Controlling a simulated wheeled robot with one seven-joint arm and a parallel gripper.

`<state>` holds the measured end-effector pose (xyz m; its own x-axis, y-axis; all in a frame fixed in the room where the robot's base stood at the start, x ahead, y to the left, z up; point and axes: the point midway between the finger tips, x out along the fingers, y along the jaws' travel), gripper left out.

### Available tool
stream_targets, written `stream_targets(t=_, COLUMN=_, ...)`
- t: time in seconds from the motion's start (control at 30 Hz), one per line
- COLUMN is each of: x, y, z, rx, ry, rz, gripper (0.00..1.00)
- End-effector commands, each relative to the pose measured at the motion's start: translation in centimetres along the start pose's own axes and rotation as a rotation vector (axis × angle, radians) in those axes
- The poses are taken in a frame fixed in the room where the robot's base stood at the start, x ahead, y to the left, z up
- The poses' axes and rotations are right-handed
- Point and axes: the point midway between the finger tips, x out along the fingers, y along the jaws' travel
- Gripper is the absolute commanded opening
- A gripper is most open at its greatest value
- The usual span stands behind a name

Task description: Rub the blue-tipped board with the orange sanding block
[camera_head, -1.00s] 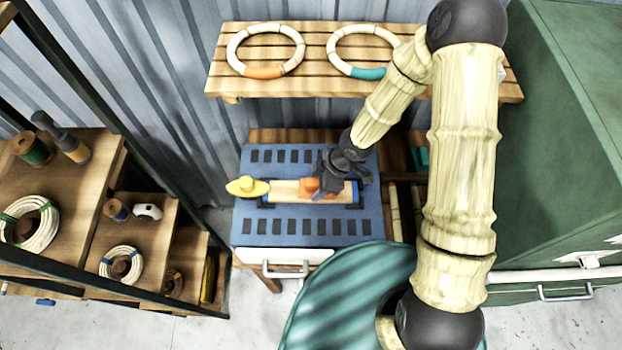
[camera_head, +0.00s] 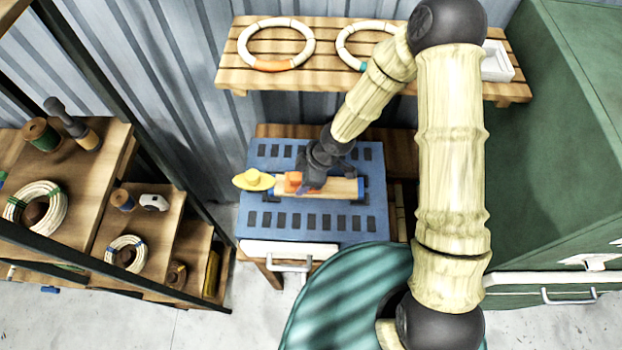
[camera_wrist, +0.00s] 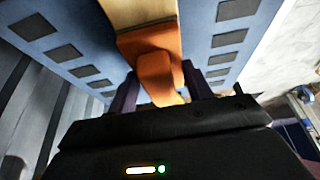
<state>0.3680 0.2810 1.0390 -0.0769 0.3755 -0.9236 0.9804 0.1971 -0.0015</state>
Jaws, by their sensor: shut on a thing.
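The board (camera_head: 338,188) is a pale wooden strip lying flat on a blue bench top, with a blue end (camera_head: 362,188) at its right. It also shows in the wrist view (camera_wrist: 138,10). The orange sanding block (camera_head: 293,182) is on the board's left part, close to a yellow piece. In the wrist view the block (camera_wrist: 152,50) sits between my two fingers, over the board. My gripper (camera_head: 303,186) is shut on the block. The gripper and wrist hide part of the board's middle in the head view.
The yellow knobbed piece (camera_head: 254,180) is at the board's left end. The blue bench top (camera_head: 320,228) has rows of dark slots. A slatted shelf (camera_head: 300,82) with rings is behind. A stepped rack (camera_head: 75,230) stands left, a green cabinet (camera_head: 560,150) right.

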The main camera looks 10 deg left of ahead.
Motion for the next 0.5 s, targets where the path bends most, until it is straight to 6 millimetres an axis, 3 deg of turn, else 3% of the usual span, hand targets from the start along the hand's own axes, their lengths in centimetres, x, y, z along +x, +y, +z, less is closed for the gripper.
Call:
stream_targets(t=0.17, x=-2.5, y=0.1, z=-1.1, rx=0.000, ry=0.000, rz=0.003, gripper=0.29)
stream_targets(t=0.5, x=-5.0, y=-0.1, z=-2.3, rx=-0.004, ry=-0.001, rz=0.000, gripper=0.29)
